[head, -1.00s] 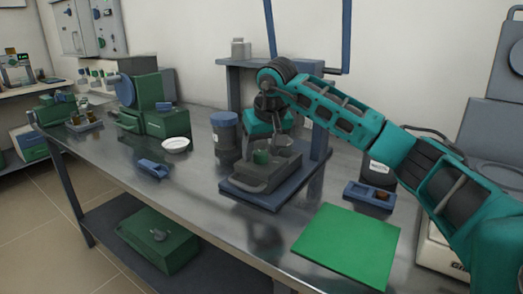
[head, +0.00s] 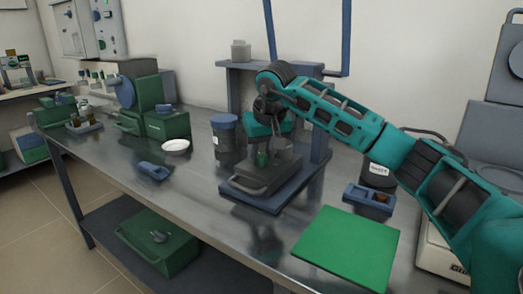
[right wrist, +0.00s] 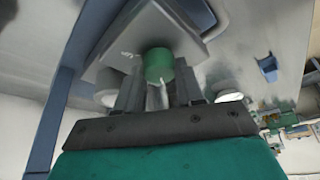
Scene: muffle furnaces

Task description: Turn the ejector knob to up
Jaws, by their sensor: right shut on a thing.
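A green cylindrical knob (right wrist: 158,65) shows between my right gripper's fingers in the right wrist view. It sits over a grey block, which carries a label that seems to read "UP" near the knob. In the head view the knob (head: 262,158) is small and partly hidden by the fingers. The grey block (head: 268,180) stands on a blue-grey base plate inside the press frame. My right gripper (right wrist: 158,92) points down from above and is shut on the knob; it also shows in the head view (head: 266,150). My left gripper is not in view.
The press frame's right post (head: 320,130) stands close to my right arm. A blue-grey jar (head: 225,138) is left of the block. A green mat (head: 347,247) and a blue tray (head: 369,199) lie to the right. The bench front is mostly clear.

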